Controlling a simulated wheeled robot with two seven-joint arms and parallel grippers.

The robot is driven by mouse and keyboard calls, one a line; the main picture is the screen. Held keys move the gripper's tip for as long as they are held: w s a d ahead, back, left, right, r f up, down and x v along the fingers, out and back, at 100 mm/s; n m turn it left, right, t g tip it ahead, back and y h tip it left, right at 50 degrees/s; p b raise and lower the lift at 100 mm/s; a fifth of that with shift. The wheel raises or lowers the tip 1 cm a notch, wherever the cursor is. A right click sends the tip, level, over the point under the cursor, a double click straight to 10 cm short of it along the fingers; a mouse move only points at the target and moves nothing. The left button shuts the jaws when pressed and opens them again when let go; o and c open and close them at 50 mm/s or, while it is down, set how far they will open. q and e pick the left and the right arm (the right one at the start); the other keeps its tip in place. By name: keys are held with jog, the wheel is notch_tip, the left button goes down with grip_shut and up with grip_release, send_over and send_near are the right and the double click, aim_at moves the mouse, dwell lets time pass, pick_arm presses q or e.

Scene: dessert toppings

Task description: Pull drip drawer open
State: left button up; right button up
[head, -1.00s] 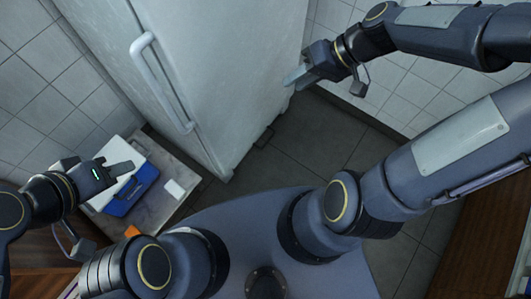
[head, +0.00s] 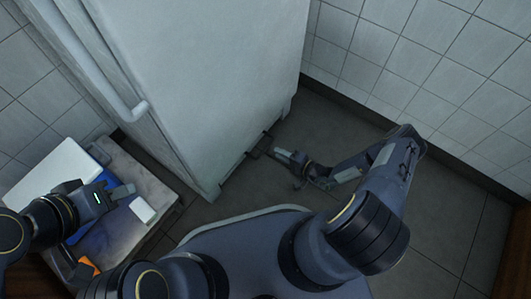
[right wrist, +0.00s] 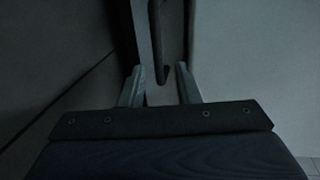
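The drip drawer's dark handle (head: 262,146) sticks out low at the base of the white fridge (head: 205,80), near the floor. My right gripper (head: 277,153) is down at floor level beside this handle. In the right wrist view the dark handle bar (right wrist: 160,45) hangs between the two fingers of my right gripper (right wrist: 160,84). The fingers are apart, with visible gaps to the bar. The drawer front is mostly hidden in shadow. My left gripper (head: 122,191) is over the low counter at left, and its fingers overlap in the view.
A blue and white box (head: 62,165), a small white block (head: 142,209) and an orange item (head: 90,265) are by the counter (head: 160,190) under my left arm. A tiled wall (head: 430,75) stands at right. The dark floor (head: 330,115) between is clear.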

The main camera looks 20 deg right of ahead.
aim_at(266, 147)
jog(key=b+x, duration=0.3)
jog(key=x, duration=0.4)
jog(key=shift+w+a+f, duration=0.2)
jog(key=shift+a, duration=0.15)
jog(key=shift+c, duration=0.2)
grip_shut()
